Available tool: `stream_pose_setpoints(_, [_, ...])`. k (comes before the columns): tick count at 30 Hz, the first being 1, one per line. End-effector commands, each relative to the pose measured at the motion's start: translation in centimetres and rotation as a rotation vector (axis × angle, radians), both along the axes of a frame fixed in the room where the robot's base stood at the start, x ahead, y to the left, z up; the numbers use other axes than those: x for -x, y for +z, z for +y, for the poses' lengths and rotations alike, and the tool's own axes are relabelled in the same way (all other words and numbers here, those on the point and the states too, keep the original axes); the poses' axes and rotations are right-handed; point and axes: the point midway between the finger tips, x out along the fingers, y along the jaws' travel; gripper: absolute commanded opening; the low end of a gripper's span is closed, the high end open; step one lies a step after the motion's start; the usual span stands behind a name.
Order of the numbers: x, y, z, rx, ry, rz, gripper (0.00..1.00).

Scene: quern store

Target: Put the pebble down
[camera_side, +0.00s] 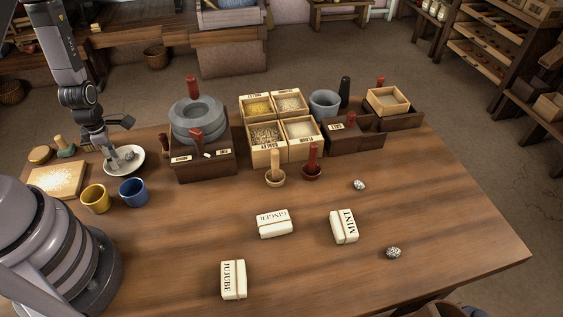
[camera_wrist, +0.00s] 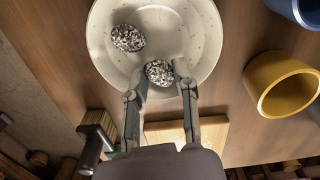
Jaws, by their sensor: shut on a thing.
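My gripper (camera_wrist: 160,80) is over a pale, shallow dish and is shut on a speckled black-and-white pebble (camera_wrist: 159,72), which sits between the fingertips. In the wrist view the held pebble is over the near part of the dish (camera_wrist: 203,30); I cannot tell whether it touches the dish. A second speckled pebble (camera_wrist: 128,38) lies in the dish, up and to the left of the held one. In the side view my gripper (camera_side: 119,163) reaches down to the dish (camera_side: 137,167) at the table's left. Two more speckled pebbles lie on the table, one near the middle right (camera_side: 359,184) and one nearer the front (camera_side: 393,252).
A yellow cup (camera_side: 96,199) and a blue cup (camera_side: 133,192) stand close to the dish. A pale board (camera_side: 57,181) lies left of it, and a quern (camera_side: 197,120) on a wooden stand is right of it. White packets, such as GINGER (camera_side: 274,223), lie on the table's front.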

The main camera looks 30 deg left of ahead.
Motion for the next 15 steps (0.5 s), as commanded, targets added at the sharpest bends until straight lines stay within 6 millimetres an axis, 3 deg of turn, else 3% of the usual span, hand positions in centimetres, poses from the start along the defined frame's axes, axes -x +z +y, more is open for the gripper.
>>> stream_pose_setpoints(2, [0.02,-0.27,-0.01,0.001,0.000,0.001,0.09])
stream_pose_setpoints(3, [0.02,-0.34,-0.01,0.001,0.000,0.001,0.28])
stream_pose_setpoints(5, [0.01,-0.30,-0.01,0.000,0.000,0.000,0.35])
stream_pose_setpoints(15, [-0.01,-0.13,0.02,0.000,0.000,0.000,0.37])
